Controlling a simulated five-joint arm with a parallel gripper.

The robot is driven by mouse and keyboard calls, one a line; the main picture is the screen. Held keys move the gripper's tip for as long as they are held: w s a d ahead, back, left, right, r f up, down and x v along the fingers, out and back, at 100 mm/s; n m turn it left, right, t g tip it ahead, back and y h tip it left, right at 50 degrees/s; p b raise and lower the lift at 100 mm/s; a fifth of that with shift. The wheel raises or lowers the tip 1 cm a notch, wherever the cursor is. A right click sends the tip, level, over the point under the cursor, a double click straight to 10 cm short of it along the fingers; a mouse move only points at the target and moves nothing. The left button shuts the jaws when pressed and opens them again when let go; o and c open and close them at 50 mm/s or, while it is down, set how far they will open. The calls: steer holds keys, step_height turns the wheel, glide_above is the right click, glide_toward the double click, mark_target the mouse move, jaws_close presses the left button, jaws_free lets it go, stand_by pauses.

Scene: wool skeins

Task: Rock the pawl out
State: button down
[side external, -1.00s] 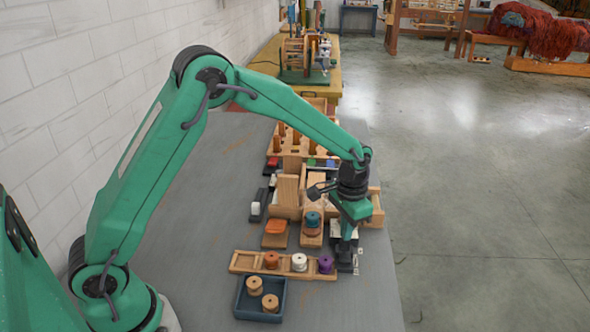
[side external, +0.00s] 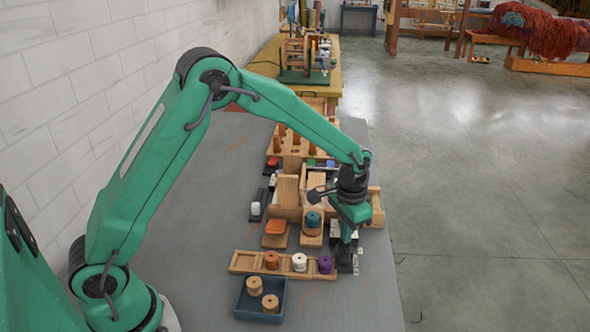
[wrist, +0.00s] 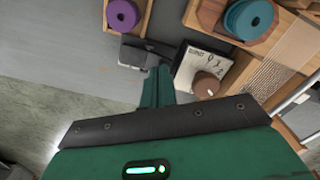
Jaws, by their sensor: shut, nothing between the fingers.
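My gripper (side external: 346,238) is shut and empty, pointing down at the right side of the grey bench. In the wrist view my gripper (wrist: 159,72) has its green fingers together, with the tips beside a small dark grey block with a lever-like part (wrist: 136,48). I cannot tell whether they touch it. This dark block also shows below the gripper in the side view (side external: 344,267), partly hidden. It may hold the pawl, but the pawl is too small to tell apart. A white printed box with a brown knob (wrist: 205,83) stands right of the fingers.
A wooden tray (side external: 241,261) holds an orange, a white and a purple spool (side external: 325,264). A blue tray (side external: 262,316) holds two tan spools. A teal spool (side external: 313,220) and wooden boxes stand behind. The bench is clear at left.

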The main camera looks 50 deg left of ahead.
steer(key=shift+f, duration=0.65)
stand_by(0.5)
steer(key=shift+r, duration=3.55)
steer(key=s+a+r+n+t, duration=0.1)
steer(key=s+a+r+t, duration=0.3)
steer(key=s+r, duration=0.85)
steer(key=s+a+r+n, duration=0.1)
steer(key=s+a, duration=0.1)
steer(key=s, duration=0.5)
steer(key=s+a+n+t, duration=0.1)
steer(key=s+a, duration=0.1)
steer(key=s, duration=0.4)
steer(key=shift+s+a+r+t, duration=0.3)
steer(key=shift+s+a+r, duration=0.05)
